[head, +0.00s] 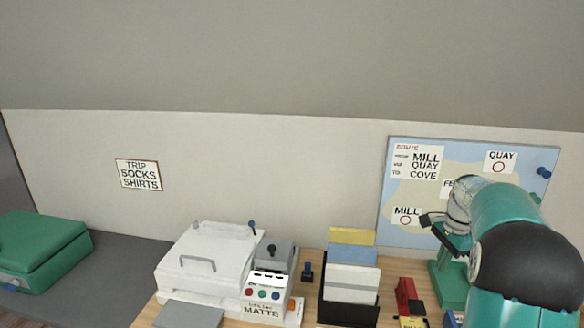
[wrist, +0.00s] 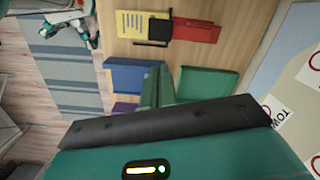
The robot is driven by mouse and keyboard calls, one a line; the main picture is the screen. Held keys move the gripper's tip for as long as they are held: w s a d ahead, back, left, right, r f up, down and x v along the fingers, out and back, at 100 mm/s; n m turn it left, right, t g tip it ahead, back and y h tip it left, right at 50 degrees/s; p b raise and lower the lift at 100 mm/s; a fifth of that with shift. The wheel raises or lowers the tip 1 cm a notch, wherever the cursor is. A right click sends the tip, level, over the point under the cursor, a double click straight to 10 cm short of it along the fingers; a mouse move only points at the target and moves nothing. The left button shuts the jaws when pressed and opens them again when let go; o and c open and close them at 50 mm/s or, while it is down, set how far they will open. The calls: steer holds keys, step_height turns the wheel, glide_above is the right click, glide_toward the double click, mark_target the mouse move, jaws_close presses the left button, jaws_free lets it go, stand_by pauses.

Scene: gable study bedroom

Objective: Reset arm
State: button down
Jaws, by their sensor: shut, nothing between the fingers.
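My gripper (head: 441,232) shows in the head view at the right, at the end of my teal arm. Its dark fingers are in front of the lower part of the map board (head: 405,232), beside the MILL label, and above the desk. It is shut and holds nothing. Part of the board and the green stand (head: 449,286) is hidden behind my arm. In the wrist view my teal and black hand fills the bottom of the picture, with desk items beyond it.
A white machine (head: 205,255) marked MATTE stands on the desk (head: 310,314). Right of it are a file holder (head: 349,309) and a red item (head: 406,295). A green case (head: 40,250) lies at the far left. The wrist view shows a striped rug (wrist: 65,70).

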steer(key=s+a+r+n+t, duration=0.2)
steer(key=s+a+r+n, duration=0.3)
steer(key=a+r, duration=0.45)
steer(key=s+a+f+n+t+h, duration=0.1)
steer(key=s+a+n+t, duration=0.2)
steer(key=s+a+n, duration=0.9)
steer(key=s+a, duration=0.7)
steer(key=s, duration=0.2)
steer(key=shift+s+f, duration=0.25)
steer(key=shift+s, duration=0.05)
